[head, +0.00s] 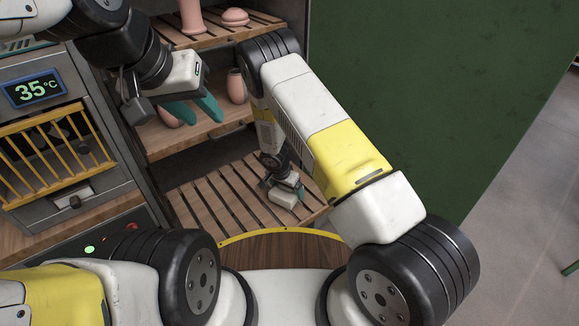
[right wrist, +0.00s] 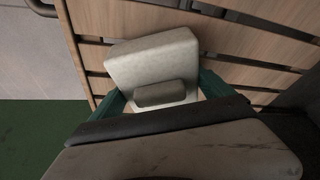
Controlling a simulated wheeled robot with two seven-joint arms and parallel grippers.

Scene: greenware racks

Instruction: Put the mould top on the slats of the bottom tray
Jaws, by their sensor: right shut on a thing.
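The mould top is a pale grey-white block (head: 283,197) with a smaller raised grip, low over the slatted bottom tray (head: 222,199). In the right wrist view the mould top (right wrist: 150,58) lies between the teal fingers over the wooden slats (right wrist: 245,73). My right gripper (head: 283,183) is shut on it from above. I cannot tell whether its underside touches the slats. My left gripper (head: 194,109) is empty, its teal fingers apart, in front of the middle shelf.
Pinkish clay pieces stand on the upper shelf (head: 215,35) and the middle shelf (head: 188,136). A kiln-like box (head: 37,90) with yellow bars and a 35 °C display is at the left. A green wall (head: 430,90) is at the right. The bottom tray's left slats are bare.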

